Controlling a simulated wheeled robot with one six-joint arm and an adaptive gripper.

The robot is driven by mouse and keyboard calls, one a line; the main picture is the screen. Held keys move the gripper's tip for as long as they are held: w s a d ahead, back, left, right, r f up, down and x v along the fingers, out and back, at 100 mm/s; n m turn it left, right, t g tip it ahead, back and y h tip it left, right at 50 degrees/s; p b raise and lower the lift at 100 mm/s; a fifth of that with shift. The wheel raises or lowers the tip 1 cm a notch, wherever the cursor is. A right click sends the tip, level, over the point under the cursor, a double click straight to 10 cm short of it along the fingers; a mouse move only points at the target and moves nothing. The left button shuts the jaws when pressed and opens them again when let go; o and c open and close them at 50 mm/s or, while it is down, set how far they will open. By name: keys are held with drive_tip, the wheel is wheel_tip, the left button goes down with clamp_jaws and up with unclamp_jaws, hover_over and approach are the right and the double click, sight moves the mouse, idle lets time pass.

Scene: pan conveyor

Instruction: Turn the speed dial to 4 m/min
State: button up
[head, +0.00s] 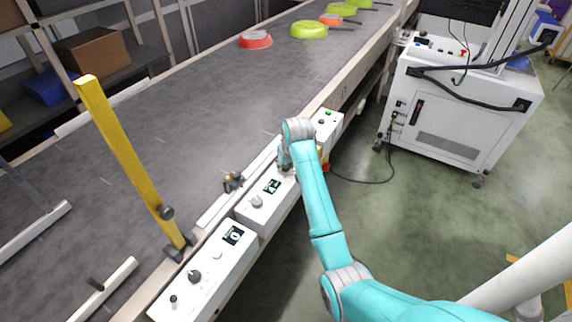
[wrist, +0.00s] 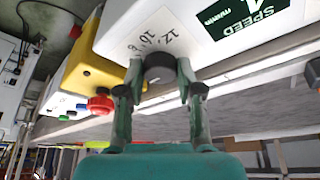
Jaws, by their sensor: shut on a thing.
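The speed dial is a dark round knob (wrist: 160,68) on a white control box, which also shows in the head view (head: 252,219). Printed numbers 8, 10 and 12 show beside the knob in the wrist view. A dark green display (wrist: 240,20) reads SPEED upside down, its value cut off by the picture edge. My gripper (wrist: 161,80) has its two fingers on either side of the knob and is shut on it. In the head view my gripper (head: 285,167) is at the far end of the box, hiding the dial.
A yellow box with a red button (wrist: 101,103) sits close beside the white box. Another control box (head: 205,270) stands nearer. A yellow post (head: 125,155) rises at the conveyor's edge. The conveyor belt (head: 190,120) carries several pans at its far end. A white cabinet (head: 455,120) stands at the right.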

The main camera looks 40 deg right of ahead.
drive_tip(key=shift+n, duration=0.5)
drive_tip(key=o, duration=1.2)
drive_tip(key=shift+c, duration=0.2)
drive_tip(key=shift+r, duration=0.1)
drive_tip(key=v, duration=1.1)
drive_tip(key=shift+s+d+r, duration=0.2)
drive_tip(key=shift+r, duration=0.15)
